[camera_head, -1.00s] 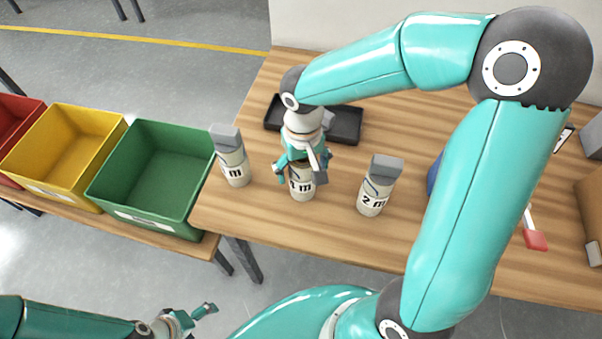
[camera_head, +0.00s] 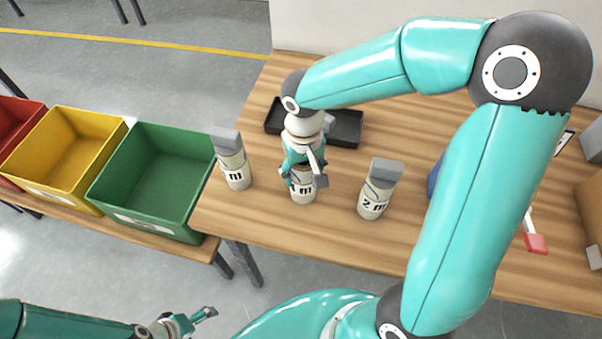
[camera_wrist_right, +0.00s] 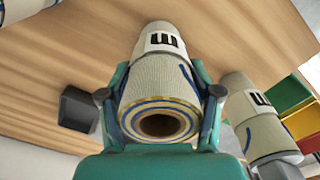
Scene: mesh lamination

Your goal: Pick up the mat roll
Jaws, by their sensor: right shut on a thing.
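The mat roll (camera_head: 303,192) labelled "1 m" stands upright on the wooden table in the head view, partly hidden by my gripper. My right gripper (camera_head: 304,178) is shut around its upper part from above. In the right wrist view the mat roll (camera_wrist_right: 160,85) sits between the two fingers of my right gripper (camera_wrist_right: 161,98), with its hollow end facing the camera. My left gripper (camera_head: 190,322) is at the lower left of the head view, away from the table. It is too small to tell its opening.
Another roll (camera_head: 232,162) stands to the left and a "2 m" roll (camera_head: 375,190) to the right. A black tray (camera_head: 347,128) lies behind. Green (camera_head: 150,180), yellow (camera_head: 62,155) and red (camera_head: 14,122) bins stand at the left. A red-ended tool (camera_head: 536,243) lies at the right.

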